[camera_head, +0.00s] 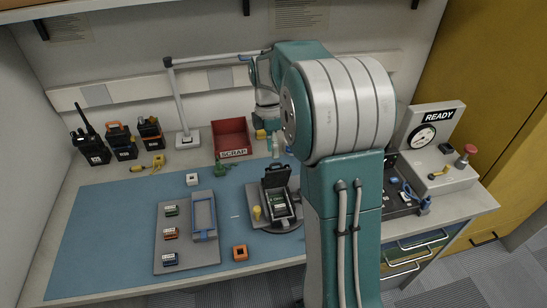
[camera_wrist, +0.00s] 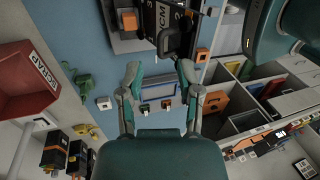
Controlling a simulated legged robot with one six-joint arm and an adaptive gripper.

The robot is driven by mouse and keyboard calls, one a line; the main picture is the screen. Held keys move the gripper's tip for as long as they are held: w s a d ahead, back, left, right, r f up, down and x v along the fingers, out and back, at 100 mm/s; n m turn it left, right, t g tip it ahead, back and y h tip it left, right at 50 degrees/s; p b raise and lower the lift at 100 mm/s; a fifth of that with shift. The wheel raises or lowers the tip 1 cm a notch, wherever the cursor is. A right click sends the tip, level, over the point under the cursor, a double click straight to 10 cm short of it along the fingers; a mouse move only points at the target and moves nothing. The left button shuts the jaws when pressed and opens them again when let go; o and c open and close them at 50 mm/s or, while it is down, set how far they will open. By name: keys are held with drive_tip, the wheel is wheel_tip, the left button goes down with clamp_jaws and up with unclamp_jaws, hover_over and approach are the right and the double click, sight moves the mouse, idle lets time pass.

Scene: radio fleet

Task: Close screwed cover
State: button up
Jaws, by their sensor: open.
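A black radio case (camera_head: 296,209) stands on a grey fixture at the middle right of the blue mat in the head view. Its dark cover (camera_head: 276,177) stands raised at the back, and a green board (camera_head: 279,201) shows inside. In the wrist view a black device with white lettering (camera_wrist: 165,18) is at the top, cut by the frame edge. I cannot tell which of its parts is the cover. My gripper (camera_wrist: 160,72) has its two fingers apart with nothing held between them, below that device in the picture. In the head view my arm hides much of the right side.
A red scrap bin (camera_head: 231,138) stands at the back. A grey tray (camera_head: 176,252) with small modules lies left of the fixture, with an orange part (camera_head: 240,253) beside it. Several radios (camera_head: 122,141) stand at the back left. The left part of the mat (camera_head: 105,235) is clear.

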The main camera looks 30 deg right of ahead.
sight(275, 174)
drive_tip(key=shift+x, duration=1.55)
clamp_jaws()
